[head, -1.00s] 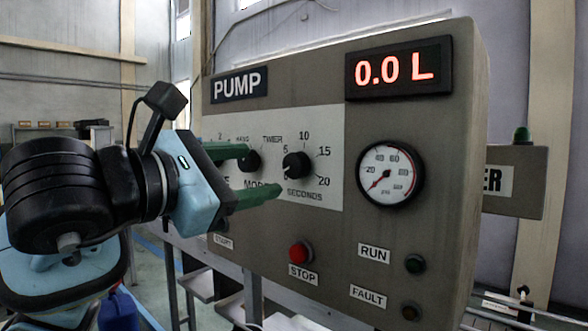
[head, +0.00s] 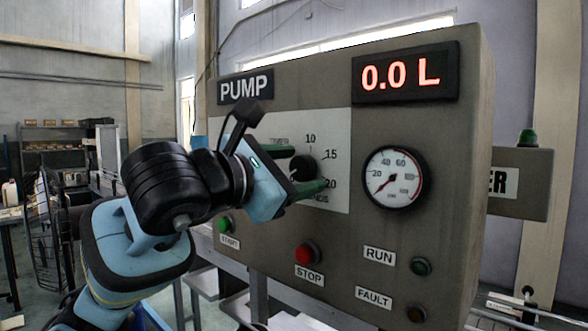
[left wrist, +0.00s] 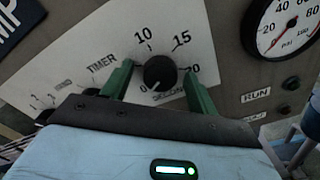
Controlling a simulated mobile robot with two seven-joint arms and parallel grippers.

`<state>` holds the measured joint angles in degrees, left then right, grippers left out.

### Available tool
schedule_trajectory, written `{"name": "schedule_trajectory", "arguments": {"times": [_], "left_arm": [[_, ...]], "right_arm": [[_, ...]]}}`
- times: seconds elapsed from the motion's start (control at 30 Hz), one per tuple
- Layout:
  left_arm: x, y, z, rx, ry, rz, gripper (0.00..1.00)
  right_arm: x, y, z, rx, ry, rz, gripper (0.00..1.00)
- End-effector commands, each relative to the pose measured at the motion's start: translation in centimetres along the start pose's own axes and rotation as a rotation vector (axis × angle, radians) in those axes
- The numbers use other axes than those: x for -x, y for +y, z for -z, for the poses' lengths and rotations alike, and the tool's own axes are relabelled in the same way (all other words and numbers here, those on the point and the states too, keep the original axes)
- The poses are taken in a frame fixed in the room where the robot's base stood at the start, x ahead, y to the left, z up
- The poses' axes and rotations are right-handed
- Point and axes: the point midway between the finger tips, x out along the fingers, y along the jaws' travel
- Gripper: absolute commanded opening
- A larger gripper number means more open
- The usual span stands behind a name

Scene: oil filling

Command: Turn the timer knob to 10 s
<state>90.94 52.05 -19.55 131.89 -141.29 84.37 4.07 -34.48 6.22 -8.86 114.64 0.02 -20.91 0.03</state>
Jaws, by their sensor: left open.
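The black timer knob (head: 303,167) sits on the white dial plate of the grey pump panel, with 10, 15 and 20 printed around it. In the left wrist view the knob (left wrist: 160,73) shows whole, and a small pale mark on its lower left side faces the 0. My left gripper (head: 310,168) has its two green fingers apart, one on each side of the knob, with a gap visible in the left wrist view (left wrist: 158,69). Whether the fingertips touch it cannot be told. My right gripper is in neither view.
The display (head: 405,73) reads 0.0 L. A pressure gauge (head: 393,178) is right of the dial plate. A green START button (head: 224,224), a red STOP button (head: 307,254) and the RUN lamp (head: 421,267) sit lower. My arm hides the mode knob in the head view.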

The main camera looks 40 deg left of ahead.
Motion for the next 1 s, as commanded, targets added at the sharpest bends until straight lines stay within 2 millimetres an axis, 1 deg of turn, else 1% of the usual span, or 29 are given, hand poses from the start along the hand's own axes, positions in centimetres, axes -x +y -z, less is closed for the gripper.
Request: {"name": "schedule_trajectory", "arguments": {"times": [0.03, 0.07, 0.3, 0.4, 0.57, 0.73, 0.87, 1.0], "left_arm": [[0.01, -0.02, 0.01, 0.0, 0.0, 0.0, 0.59], [0.01, -0.02, 0.01, 0.0, 0.0, 0.0, 0.56], [0.03, -0.01, 0.01, 0.0, 0.0, 0.0, 0.25], [0.04, -0.01, 0.0, 0.0, 0.0, 0.0, 0.14], [0.05, 0.0, 0.0, -0.009, 0.0, 0.0, 0.14], [0.06, 0.04, 0.0, -0.055, 0.001, 0.0, 0.14], [0.05, 0.03, -0.01, -0.127, 0.001, 0.0, 0.14], [0.08, 0.08, -0.03, -0.236, 0.002, -0.001, 0.14]], "right_arm": [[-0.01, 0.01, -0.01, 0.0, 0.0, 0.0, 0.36], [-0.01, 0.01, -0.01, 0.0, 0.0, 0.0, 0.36], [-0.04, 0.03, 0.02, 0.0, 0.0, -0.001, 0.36], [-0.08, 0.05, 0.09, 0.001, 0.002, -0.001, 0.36], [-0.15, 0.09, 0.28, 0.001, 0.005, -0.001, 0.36], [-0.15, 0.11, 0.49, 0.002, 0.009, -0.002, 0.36], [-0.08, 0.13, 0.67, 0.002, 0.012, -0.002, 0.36], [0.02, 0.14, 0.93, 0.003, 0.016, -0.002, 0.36]]}}
